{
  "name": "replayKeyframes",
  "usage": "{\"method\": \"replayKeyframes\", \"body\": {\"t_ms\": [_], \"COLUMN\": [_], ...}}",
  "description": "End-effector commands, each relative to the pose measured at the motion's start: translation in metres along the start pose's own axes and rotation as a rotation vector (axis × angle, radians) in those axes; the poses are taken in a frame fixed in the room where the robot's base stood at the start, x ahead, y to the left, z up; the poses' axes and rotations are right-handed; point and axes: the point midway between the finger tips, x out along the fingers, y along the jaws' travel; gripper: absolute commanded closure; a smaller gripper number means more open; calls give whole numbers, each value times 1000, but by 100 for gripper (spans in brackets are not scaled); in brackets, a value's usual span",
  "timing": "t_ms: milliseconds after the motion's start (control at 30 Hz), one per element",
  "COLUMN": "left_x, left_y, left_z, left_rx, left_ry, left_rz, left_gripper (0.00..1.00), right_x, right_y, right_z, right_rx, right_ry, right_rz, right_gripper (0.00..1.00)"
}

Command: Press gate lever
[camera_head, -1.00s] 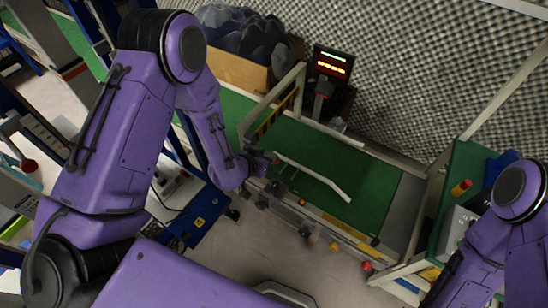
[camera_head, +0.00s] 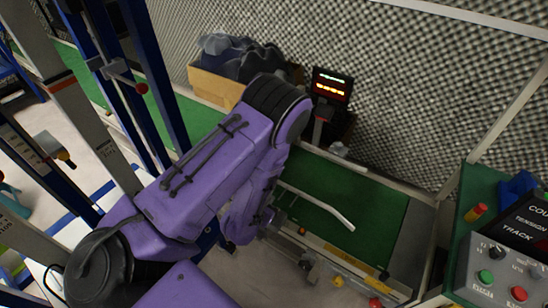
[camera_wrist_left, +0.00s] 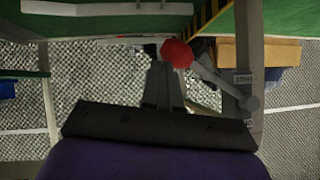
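In the left wrist view a red ball knob (camera_wrist_left: 176,53) sits on the end of a grey lever arm (camera_wrist_left: 211,76), which slants to a pivot on a post at the right. My left gripper (camera_wrist_left: 164,68) has its fingers close together, with no clear gap, and appears empty. Its tips overlap the knob in the picture; I cannot tell whether they touch. A pale angled bar (camera_head: 318,206) lies across the green conveyor (camera_head: 340,190). My right gripper is out of view.
A control box (camera_head: 505,262) with green and red buttons stands at the right. A lit display (camera_head: 331,85) stands behind the conveyor beside a cardboard box (camera_head: 217,88) of dark items. Blue and grey posts (camera_head: 95,110) stand close at the left.

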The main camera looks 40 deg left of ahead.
Motion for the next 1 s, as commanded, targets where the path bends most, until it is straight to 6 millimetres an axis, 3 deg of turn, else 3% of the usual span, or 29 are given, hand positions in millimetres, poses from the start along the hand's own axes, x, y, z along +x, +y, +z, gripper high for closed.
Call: {"method": "replayKeyframes", "body": {"t_ms": [767,867,1000], "left_x": [4,-1,-21], "left_y": [-2,0,10], "left_z": [10,4,-18], "left_rx": [-2,-2,0], "left_ry": [-7,-6,-1], "left_rz": [0,1,-1], "left_gripper": [100,100,100], "right_x": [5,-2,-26], "right_y": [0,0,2], "right_z": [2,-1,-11], "right_rx": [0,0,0], "right_ry": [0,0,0], "right_rz": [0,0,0], "right_gripper": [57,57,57]}}
